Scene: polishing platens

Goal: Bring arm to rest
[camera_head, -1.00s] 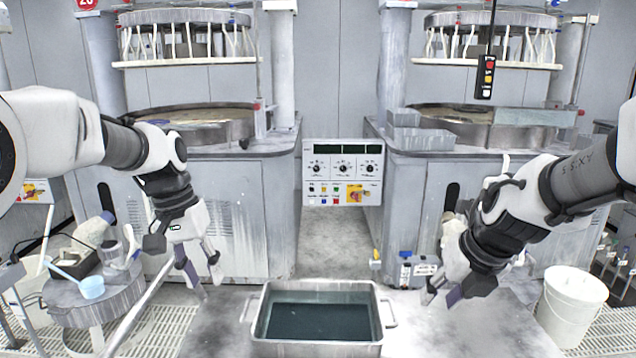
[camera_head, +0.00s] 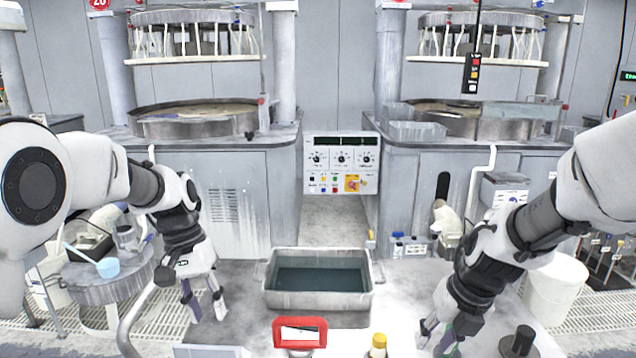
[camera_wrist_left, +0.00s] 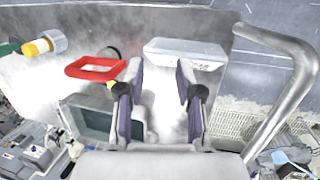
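My left gripper (camera_head: 205,303) hangs pointing down over the grey worktop, to the left of the metal tray. In the left wrist view its two fingers (camera_wrist_left: 160,85) stand apart with nothing between them. My right gripper (camera_head: 436,338) points down at the lower right, to the right of the tray. Its fingers look apart, with no object seen between them. The tray (camera_head: 318,300) holds dark liquid and also shows in the left wrist view (camera_wrist_left: 75,102).
A red-framed item (camera_head: 300,322), a yellow-capped bottle (camera_head: 378,346) and a black knob-like piece (camera_head: 520,338) are at the front edge. A curved metal rail (camera_head: 130,318) runs beside my left gripper. A white bucket (camera_head: 556,290) stands right. Two polishing machines stand behind.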

